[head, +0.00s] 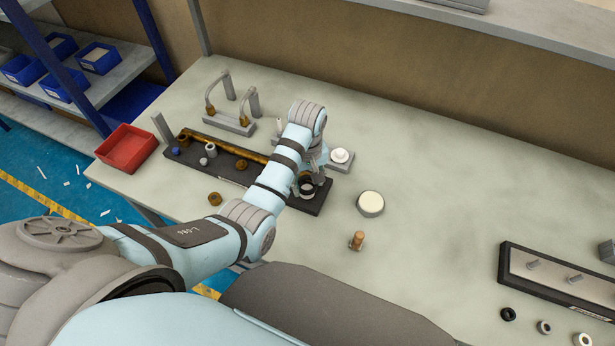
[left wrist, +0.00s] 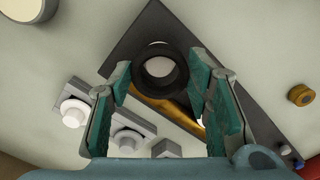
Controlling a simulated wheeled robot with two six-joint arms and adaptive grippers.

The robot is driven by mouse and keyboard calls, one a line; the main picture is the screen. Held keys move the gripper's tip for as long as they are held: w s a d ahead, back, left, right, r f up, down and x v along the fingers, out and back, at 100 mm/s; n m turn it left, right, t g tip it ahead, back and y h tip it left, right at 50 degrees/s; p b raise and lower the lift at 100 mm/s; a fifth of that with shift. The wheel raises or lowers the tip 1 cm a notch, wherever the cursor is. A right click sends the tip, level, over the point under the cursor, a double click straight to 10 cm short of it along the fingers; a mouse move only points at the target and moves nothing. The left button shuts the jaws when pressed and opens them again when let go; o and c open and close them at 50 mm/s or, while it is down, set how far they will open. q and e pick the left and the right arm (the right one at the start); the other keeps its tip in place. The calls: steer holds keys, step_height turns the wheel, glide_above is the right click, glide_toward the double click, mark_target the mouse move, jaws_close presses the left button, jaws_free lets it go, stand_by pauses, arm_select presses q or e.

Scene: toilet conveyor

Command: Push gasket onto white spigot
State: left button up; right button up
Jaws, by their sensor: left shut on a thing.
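My left gripper (head: 308,187) is low over the right end of a long dark tray. It is shut on a black ring, the gasket (left wrist: 162,89), which sits between the two green-padded fingers in the left wrist view. Something pale shows through the ring's hole; I cannot tell what. A white spigot (head: 340,155) stands on a grey block (head: 341,166) just behind and right of the gripper, apart from the gasket. My right gripper is out of view.
The dark tray (head: 228,163) holds a brass rod and small fittings. A bracket with two curved pipes (head: 231,122) and a red bin (head: 127,148) are left. A round white-topped piece (head: 370,204) and a brass fitting (head: 357,241) stand right. The back right table is clear.

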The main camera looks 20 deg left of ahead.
mark_target(307, 187)
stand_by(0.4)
arm_select(q)
steer(key=shift+w+p, duration=0.1)
steer(key=shift+p, duration=0.3)
steer(key=shift+f+b, duration=0.7)
steer(key=shift+f, duration=1)
steer(key=o, duration=1)
steer(key=shift+o, duration=0.2)
